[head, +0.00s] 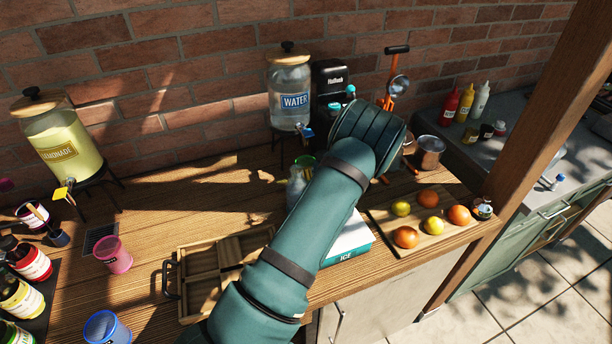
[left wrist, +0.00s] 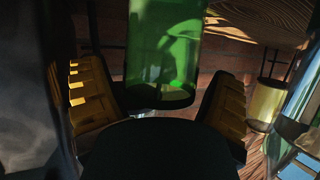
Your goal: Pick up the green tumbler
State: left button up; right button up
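The green tumbler (left wrist: 165,50) is see-through and shows in the upper middle of the left wrist view. It stands between the two yellow-padded fingers of my left gripper (left wrist: 163,105). The fingers are spread, with a gap showing on the right side of the tumbler; contact on the left side is hard to judge. In the head view my teal-sleeved left arm reaches over the wooden table and hides its own fingers. A small green patch (head: 306,160) shows just left of that arm, beside a clear vessel; most of it is hidden. My right gripper is not in view.
A water dispenser (head: 290,93) stands behind the arm, and a lemonade dispenser (head: 60,140) stands at the left. A pink tumbler (head: 114,258), a blue tumbler (head: 106,330) and a wooden tray (head: 190,292) are near the front. A fruit board (head: 440,241) lies at the right.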

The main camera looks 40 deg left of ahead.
pick_arm(q)
jog(key=c, duration=1)
jog(key=shift+c, duration=0.2)
jog(key=shift+d+r, duration=0.1)
jog(key=shift+r, duration=0.05)
